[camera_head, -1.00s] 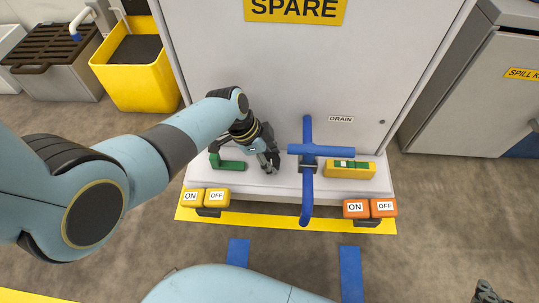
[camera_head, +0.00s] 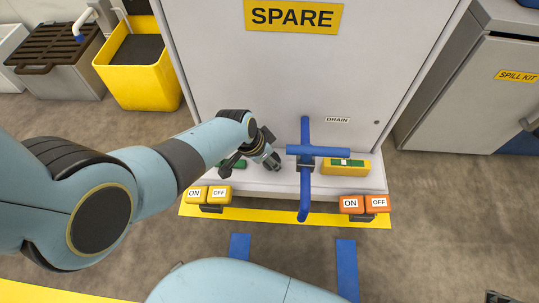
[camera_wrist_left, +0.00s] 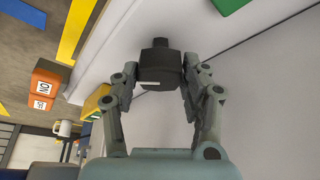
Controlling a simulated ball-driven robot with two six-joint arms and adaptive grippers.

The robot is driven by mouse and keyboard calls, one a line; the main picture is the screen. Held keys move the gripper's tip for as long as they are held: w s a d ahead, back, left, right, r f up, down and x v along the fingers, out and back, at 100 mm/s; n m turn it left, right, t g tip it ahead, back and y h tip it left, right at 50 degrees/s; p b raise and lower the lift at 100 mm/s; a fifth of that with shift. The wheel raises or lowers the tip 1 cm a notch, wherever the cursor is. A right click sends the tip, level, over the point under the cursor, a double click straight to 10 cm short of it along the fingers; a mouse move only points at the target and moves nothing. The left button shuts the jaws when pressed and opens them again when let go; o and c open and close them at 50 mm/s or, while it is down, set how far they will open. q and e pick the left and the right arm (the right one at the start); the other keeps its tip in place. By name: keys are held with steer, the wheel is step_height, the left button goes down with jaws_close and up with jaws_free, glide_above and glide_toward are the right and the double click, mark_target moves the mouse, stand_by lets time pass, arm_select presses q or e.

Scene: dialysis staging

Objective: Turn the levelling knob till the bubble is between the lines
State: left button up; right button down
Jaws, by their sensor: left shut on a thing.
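The levelling knob (camera_wrist_left: 160,72) is dark with a white mark on its face, seen in the left wrist view. My left gripper (camera_wrist_left: 160,80) is shut on it, with a finger on each side; in the head view the gripper (camera_head: 270,163) is low at the white cabinet's front, left of the blue cross-shaped valve. The yellow level (camera_head: 345,168) with its green vial sits right of that valve. A small pale bubble (camera_head: 345,161) shows near the vial's middle; the lines are too small to judge exactly. A dark part at the bottom right corner may be my right gripper (camera_head: 505,297).
The blue DRAIN valve (camera_head: 306,150) stands out between my left gripper and the level. Yellow ON/OFF buttons (camera_head: 207,194) and orange ON/OFF buttons (camera_head: 364,204) flank the ledge front. A green handle (camera_head: 233,163) is partly hidden behind my left gripper.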

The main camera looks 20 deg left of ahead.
stand_by(0.3)
arm_select(q)
steer(key=o, duration=0.9)
steer(key=shift+c, duration=0.2)
steer(key=shift+r, duration=0.1)
steer(key=v, duration=1.1)
steer(key=shift+s+r, duration=0.15)
steer(key=shift+r, duration=0.2)
steer(key=shift+a, duration=0.1)
